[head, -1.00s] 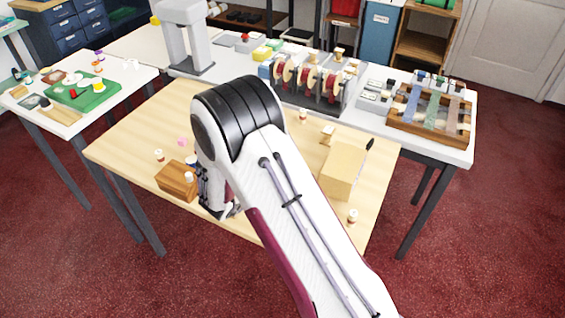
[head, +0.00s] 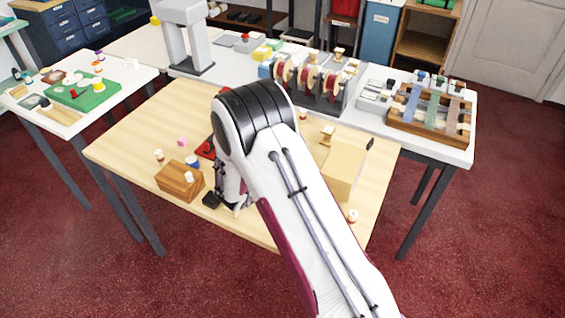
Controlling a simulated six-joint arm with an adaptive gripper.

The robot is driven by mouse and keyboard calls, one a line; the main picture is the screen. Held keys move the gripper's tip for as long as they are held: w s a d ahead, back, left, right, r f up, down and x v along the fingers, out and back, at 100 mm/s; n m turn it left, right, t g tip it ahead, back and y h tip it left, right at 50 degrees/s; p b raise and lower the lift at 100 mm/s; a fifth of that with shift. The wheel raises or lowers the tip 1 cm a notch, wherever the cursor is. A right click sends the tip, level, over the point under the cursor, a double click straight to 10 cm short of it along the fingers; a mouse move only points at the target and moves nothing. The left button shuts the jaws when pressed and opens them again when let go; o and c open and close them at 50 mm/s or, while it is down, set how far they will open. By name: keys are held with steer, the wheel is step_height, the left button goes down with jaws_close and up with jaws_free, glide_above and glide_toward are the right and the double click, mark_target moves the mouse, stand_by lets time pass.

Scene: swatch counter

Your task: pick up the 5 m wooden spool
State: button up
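Several small spools with pale ends stand on the light wooden table (head: 130,147). One (head: 159,155) is at the left, one (head: 189,177) sits at a brown wooden block (head: 178,185), and others are at the back (head: 303,113), at the right (head: 327,133) and at the front right (head: 352,215). Their labels are too small to read, so I cannot tell which is the 5 m one. My gripper (head: 225,203) points down over the front middle of the table, right of the block. My arm hides part of it, and I cannot see what is between its fingers.
A blue item (head: 192,161), a red item (head: 206,148) and a pink cube (head: 182,142) lie near the block. A pale yellow box (head: 343,170) stands at the right. A rack of reels (head: 310,82) and a wooden ribbon tray (head: 430,118) stand on the counter behind.

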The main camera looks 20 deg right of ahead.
stand_by(0.4)
steer(key=c, duration=1.2)
steer(key=shift+r, duration=0.15)
steer(key=shift+r, duration=4.9)
